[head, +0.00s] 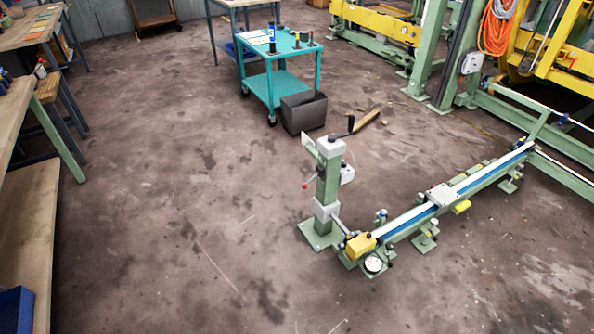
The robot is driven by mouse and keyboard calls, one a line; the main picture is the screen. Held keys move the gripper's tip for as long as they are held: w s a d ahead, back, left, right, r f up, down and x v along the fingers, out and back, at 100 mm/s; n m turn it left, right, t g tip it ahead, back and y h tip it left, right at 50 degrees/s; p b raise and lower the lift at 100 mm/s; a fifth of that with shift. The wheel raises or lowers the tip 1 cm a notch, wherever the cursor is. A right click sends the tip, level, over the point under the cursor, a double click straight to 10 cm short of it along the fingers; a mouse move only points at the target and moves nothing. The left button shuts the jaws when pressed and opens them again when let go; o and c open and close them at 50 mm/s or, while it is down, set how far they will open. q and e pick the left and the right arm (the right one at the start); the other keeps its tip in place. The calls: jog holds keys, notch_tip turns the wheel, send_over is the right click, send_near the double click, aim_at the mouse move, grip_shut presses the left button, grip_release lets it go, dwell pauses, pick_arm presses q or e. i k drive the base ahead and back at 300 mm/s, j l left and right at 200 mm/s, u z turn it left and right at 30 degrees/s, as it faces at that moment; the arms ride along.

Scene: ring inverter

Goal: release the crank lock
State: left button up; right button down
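A green post (328,185) stands upright on a square foot plate right of the middle. A thin lever with a red knob (305,186) sticks out on the post's left side. I cannot tell for sure which part is the crank lock or whether it is engaged. A long green rail (475,184) with a blue strip and a grey carriage (441,195) runs from the post's base to the upper right. Neither of my grippers is in view.
A teal cart (279,86) and a dark bin (304,112) stand behind the post. A wooden workbench (25,235) lines the left edge. Yellow and green machinery (560,70) fills the upper right. The floor left of and before the post is clear.

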aim_at(303, 186)
jog(key=i+u, duration=0.1)
jog(key=i, duration=0.55)
jog(key=i+l+u, duration=0.1)
jog(key=i, duration=0.55)
